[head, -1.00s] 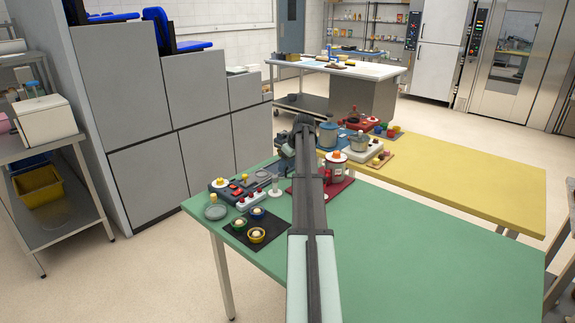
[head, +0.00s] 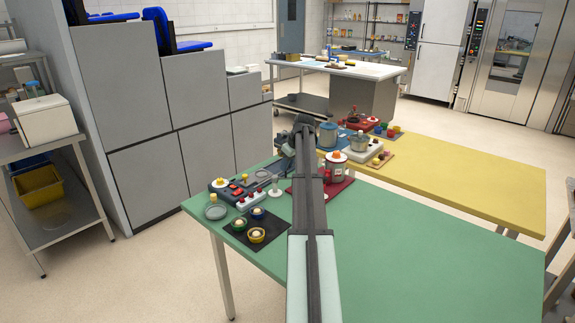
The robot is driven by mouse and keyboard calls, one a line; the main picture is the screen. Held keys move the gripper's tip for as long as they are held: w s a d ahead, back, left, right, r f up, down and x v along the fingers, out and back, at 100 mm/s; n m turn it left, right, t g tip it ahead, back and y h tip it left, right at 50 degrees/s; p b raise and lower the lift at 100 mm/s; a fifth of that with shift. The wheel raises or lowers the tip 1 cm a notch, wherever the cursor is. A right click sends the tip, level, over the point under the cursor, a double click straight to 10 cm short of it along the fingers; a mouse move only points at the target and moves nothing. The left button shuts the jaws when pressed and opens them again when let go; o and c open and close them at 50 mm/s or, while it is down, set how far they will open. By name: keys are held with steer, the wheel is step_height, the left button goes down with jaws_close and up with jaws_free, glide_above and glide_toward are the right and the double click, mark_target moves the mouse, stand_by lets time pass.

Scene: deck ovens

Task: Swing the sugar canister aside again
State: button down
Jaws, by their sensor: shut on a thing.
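A grey canister with an orange-and-white lid (head: 335,168) stands upright on a dark red board (head: 346,185), just right of my arm. It may be the sugar canister, but I cannot read a label. My arm reaches away across the green table, and my gripper (head: 286,164) is at its far end, left of the canister and low over the table. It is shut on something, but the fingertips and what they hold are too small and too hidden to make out. My arm covers part of the red board.
A dark panel with knobs (head: 238,187) and a black mat (head: 257,230) with small cups lie on the left of the green table (head: 420,255). Pots and a white cooker stand beyond, on the yellow table (head: 460,178). The green table's right half is clear.

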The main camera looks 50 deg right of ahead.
steer(key=shift+s, duration=0.1)
steer(key=shift+s+a+m+g+h, duration=0.1)
steer(key=shift+a+m+g+h, duration=0.45)
steer(key=shift+m, duration=1.5)
steer(key=shift+s+a+m+g+h, duration=0.15)
steer(key=shift+a+m+h, duration=0.85)
steer(key=shift+m, duration=1.1)
steer(key=shift+a+m+g+h, duration=0.45)
steer(key=shift+a+m, duration=0.6)
steer(key=shift+m, duration=1)
steer(key=c, duration=0.9)
jaws_free()
steer(key=shift+c, duration=0.2)
steer(key=v, duration=1.4)
